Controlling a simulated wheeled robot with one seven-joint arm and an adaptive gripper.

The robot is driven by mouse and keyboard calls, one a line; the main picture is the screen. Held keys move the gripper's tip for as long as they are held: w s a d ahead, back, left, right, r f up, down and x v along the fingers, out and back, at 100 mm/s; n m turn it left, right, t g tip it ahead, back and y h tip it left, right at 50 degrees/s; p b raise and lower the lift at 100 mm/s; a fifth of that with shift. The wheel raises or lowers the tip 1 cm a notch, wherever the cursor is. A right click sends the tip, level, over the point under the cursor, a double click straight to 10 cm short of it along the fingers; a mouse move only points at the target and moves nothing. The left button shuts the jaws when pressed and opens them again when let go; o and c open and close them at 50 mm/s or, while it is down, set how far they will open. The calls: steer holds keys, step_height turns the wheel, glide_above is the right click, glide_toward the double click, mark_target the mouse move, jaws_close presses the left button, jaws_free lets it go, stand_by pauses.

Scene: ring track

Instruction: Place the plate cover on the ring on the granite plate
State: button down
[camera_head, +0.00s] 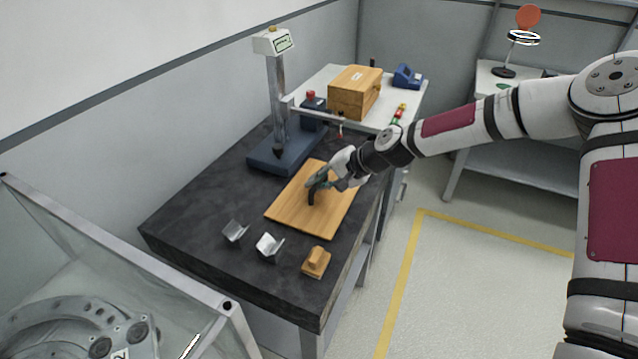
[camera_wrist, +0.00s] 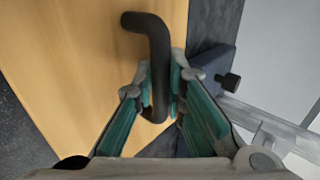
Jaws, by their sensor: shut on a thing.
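The plate cover (camera_head: 287,212) is a flat light-wood board with a dark bent handle (camera_wrist: 158,50). It appears over the middle right of the dark granite plate (camera_head: 185,222); I cannot tell whether it rests there or is slightly raised. My gripper (camera_head: 317,183) is shut on the handle. In the wrist view, the fingers of my gripper (camera_wrist: 160,90) close on both sides of the handle, with the wooden board (camera_wrist: 75,60) behind. I see no ring on the granite plate; the board hides what is beneath it.
A measuring stand with a blue base (camera_head: 270,157) stands behind the board. Two metal V-blocks (camera_head: 269,246) and a small wooden block (camera_head: 316,262) sit in front. A side table holds a wooden box (camera_head: 352,95). The granite's left part is clear. A glass-walled case (camera_head: 130,270) stands front left.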

steer(key=c, duration=1.6)
jaws_free()
steer(key=shift+c, duration=0.2)
